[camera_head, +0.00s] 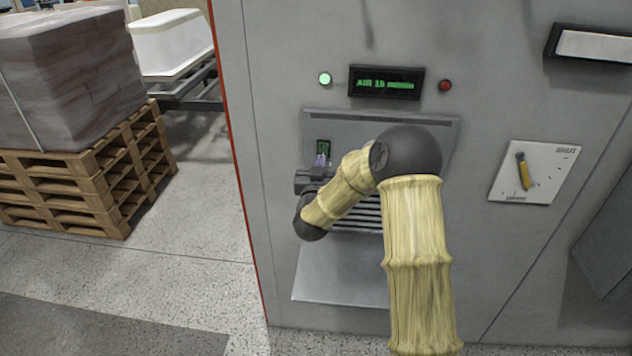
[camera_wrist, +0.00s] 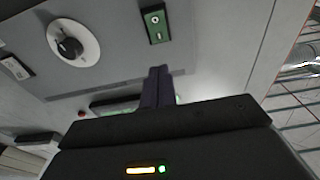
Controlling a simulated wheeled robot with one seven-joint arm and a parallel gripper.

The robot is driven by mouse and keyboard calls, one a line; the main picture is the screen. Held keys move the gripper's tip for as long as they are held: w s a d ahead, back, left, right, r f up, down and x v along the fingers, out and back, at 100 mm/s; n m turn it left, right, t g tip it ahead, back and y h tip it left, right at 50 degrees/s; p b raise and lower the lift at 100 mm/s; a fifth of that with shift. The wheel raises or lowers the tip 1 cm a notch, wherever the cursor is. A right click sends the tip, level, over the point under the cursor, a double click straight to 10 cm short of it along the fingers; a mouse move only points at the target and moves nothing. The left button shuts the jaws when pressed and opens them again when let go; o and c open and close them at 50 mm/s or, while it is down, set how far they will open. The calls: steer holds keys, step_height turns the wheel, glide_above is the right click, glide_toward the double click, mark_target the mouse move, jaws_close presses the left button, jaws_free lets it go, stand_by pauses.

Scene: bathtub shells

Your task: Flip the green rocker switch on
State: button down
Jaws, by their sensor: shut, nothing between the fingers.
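The green rocker switch (camera_head: 323,148) sits on the upper left of the recessed grey panel in the head view. In the wrist view the green switch (camera_wrist: 155,23) shows at the top middle, a green face in a dark frame with light marks. My gripper (camera_head: 321,162) is just below the switch in the head view, its fingers together and empty. In the wrist view my gripper's fingertips (camera_wrist: 160,71) point toward the switch, with a gap between them in the picture. Whether they touch it is not clear from the head view.
A display (camera_head: 386,83) stands above the panel, between a lit green lamp (camera_head: 325,79) and a red lamp (camera_head: 446,86). A plate with a yellow lever (camera_head: 523,171) is to the right. A black knob (camera_wrist: 70,47) shows in the wrist view. Pallets (camera_head: 88,178) stand at left.

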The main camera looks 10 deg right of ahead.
steer(key=shift+s+a+f+n+g+y+b, duration=1.3)
steer(key=shift+s+a+g+y, duration=0.9)
steer(key=shift+s, duration=2.7)
steer(key=s+d+f+g, duration=0.2)
steer(key=s+g, duration=0.2)
steer(key=s, duration=0.4)
steer(key=s+d+f+g, duration=0.2)
steer(key=s+g, duration=0.1)
steer(key=s, duration=0.5)
steer(key=s+d+f+g, duration=0.2)
steer(key=s+f+g, duration=0.1)
steer(key=s, duration=0.6)
steer(key=shift+d+g+y, duration=0.2)
steer(key=shift+g+y, duration=0.1)
steer(key=shift+g, duration=0.5)
steer(key=shift+s, duration=0.1)
